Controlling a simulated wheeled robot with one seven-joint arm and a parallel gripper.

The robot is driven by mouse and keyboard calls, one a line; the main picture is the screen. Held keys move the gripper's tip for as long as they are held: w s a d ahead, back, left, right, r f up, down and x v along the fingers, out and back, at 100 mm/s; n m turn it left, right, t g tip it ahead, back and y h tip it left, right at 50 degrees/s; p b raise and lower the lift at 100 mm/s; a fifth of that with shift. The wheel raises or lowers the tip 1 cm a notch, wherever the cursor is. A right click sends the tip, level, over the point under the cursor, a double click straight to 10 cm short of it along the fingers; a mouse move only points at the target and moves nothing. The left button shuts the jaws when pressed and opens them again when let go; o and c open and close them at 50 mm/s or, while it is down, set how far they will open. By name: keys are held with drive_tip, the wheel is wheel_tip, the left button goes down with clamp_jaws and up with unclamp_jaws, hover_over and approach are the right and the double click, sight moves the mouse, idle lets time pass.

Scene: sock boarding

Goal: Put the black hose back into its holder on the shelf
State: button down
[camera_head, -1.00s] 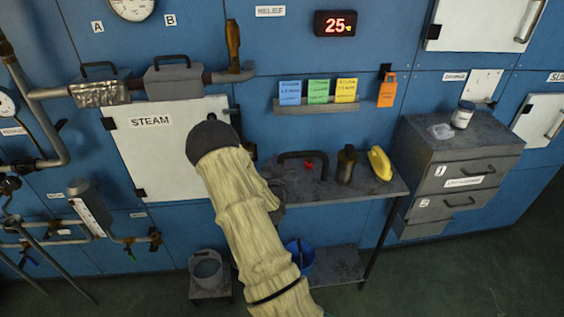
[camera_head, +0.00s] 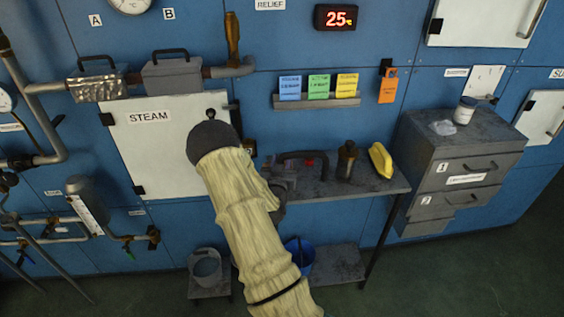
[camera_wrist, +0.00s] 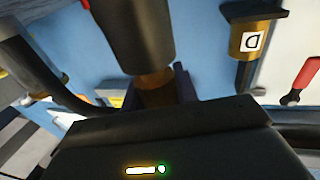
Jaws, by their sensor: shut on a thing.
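My gripper (camera_head: 284,178) is at the left end of the shelf (camera_head: 335,187) in the head view, partly hidden behind my pale-sleeved arm. A black curved hose (camera_head: 300,155) arches from beside it over the left part of the shelf. In the wrist view my gripper (camera_wrist: 160,92) is closed around a brass-coloured neck below a dark cylinder, which seems to be the hose's end piece. A thick black tube (camera_wrist: 45,75) curves past on the left. I cannot make out the holder clearly; a brass cup marked D (camera_wrist: 248,40) shows at upper right.
A dark bottle-like object (camera_head: 347,160) and a yellow object (camera_head: 380,160) stand on the shelf. A grey drawer cabinet (camera_head: 460,160) is to the right. A blue bucket (camera_head: 300,255) is below. A card rack (camera_head: 317,102) hangs above. Pipes run on the left.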

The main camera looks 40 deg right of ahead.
drive_tip(key=shift+f+b, duration=0.65)
drive_tip(key=c, duration=1)
unclamp_jaws()
drive_tip(key=p+v, duration=0.4)
drive_tip(key=v, duration=1.3)
drive_tip(key=shift+s+a, duration=0.15)
drive_tip(key=shift+s, duration=0.05)
